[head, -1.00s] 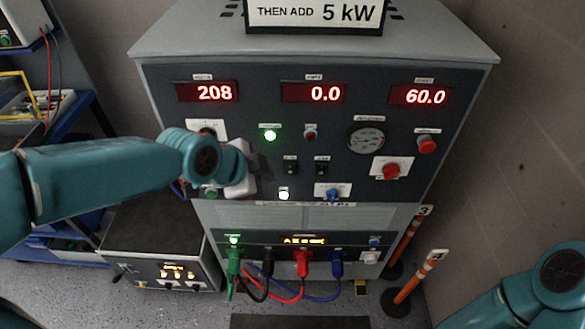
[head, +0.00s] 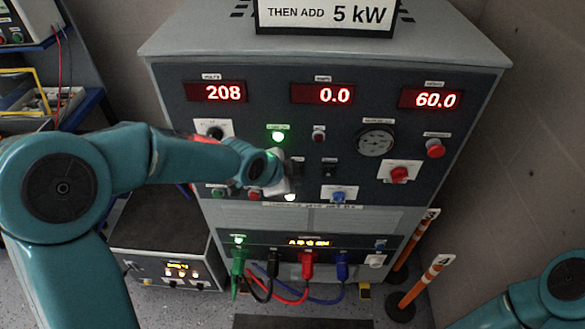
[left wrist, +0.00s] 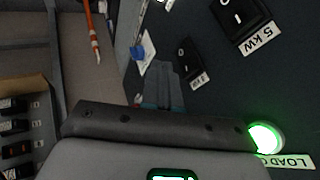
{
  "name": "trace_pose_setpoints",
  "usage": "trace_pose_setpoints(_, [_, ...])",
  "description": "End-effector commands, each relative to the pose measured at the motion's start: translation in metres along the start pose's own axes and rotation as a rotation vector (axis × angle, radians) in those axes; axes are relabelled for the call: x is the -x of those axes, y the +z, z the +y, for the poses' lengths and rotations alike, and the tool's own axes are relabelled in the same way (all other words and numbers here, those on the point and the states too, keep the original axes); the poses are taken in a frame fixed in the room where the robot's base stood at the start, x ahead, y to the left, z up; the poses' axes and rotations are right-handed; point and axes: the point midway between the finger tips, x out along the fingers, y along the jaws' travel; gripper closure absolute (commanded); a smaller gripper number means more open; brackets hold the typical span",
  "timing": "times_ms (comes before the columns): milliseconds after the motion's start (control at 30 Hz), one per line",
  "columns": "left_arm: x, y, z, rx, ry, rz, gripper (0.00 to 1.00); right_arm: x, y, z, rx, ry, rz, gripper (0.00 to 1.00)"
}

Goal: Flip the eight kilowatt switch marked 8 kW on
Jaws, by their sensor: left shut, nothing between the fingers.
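The load panel (head: 450,120) carries two black rocker switches side by side. In the left wrist view, the nearer switch (left wrist: 236,10) is labelled 5 kW. The smaller switch (left wrist: 188,58) has a kW label (left wrist: 199,78) whose number is hard to read; it matches the right-hand switch (head: 329,170) in the head view. My left gripper (head: 293,178) is shut and empty in front of the panel, beside the left-hand switch. Its fingertips (left wrist: 167,80) appear close to the smaller switch; contact cannot be told. My right gripper is out of view.
A lit green lamp (left wrist: 266,138) labelled LOAD is beside the gripper in the left wrist view. A blue knob (head: 338,196) sits below the switches. Red buttons (head: 435,148) and a gauge (head: 375,141) are to the right.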

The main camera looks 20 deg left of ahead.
Motion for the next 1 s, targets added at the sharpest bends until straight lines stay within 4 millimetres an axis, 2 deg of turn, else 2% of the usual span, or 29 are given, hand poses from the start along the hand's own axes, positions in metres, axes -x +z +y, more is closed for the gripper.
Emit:
trace_pose_setpoints(33, [0.002, -0.003, -0.009, 0.002, 0.001, -0.001, 1.0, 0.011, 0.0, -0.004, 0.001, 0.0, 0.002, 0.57])
trace_pose_setpoints(200, [-0.005, -0.002, -0.021, 0.001, 0.001, -0.001, 1.0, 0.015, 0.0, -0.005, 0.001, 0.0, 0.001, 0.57])
trace_pose_setpoints(600, [-0.007, -0.002, -0.023, 0.0, -0.001, 0.0, 1.0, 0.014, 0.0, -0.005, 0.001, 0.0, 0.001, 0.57])
trace_pose_setpoints(767, [-0.01, -0.003, -0.03, 0.0, -0.002, 0.001, 1.0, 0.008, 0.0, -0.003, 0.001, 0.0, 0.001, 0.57])
trace_pose_setpoints(1000, [-0.007, -0.004, -0.03, -0.001, -0.002, 0.001, 1.0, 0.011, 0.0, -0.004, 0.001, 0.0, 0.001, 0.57])
